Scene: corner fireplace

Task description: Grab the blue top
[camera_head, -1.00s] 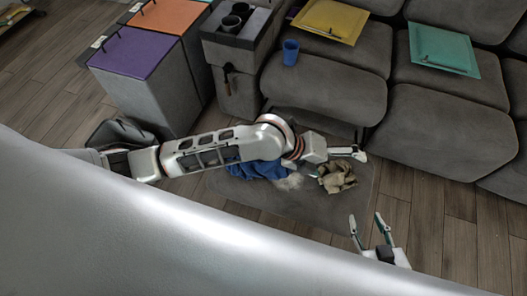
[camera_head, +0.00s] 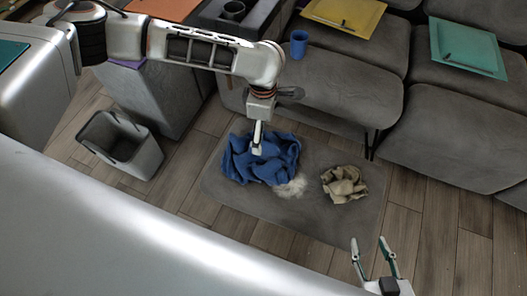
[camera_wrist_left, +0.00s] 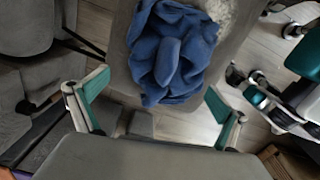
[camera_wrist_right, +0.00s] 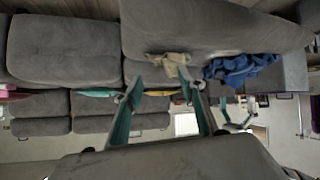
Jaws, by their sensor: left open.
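The blue top (camera_head: 276,160) lies crumpled on the grey mat (camera_head: 230,198), at its left part in the head view. My left gripper (camera_head: 257,148) points down over the blue top. In the left wrist view the blue top (camera_wrist_left: 172,50) lies ahead of the open fingers of my left gripper (camera_wrist_left: 152,108), with nothing between them. I cannot tell from the head view whether a finger touches the cloth. My right gripper (camera_head: 375,258) is open and empty, at the bottom right. In the right wrist view the blue top (camera_wrist_right: 240,68) is beyond its fingers.
A beige cloth (camera_head: 344,185) and a whitish fluffy patch (camera_head: 291,187) are on the mat beside the blue top. A grey bin (camera_head: 128,148) stands to the left. A grey sofa (camera_head: 440,125) is behind, with a blue cup (camera_head: 299,44) on it.

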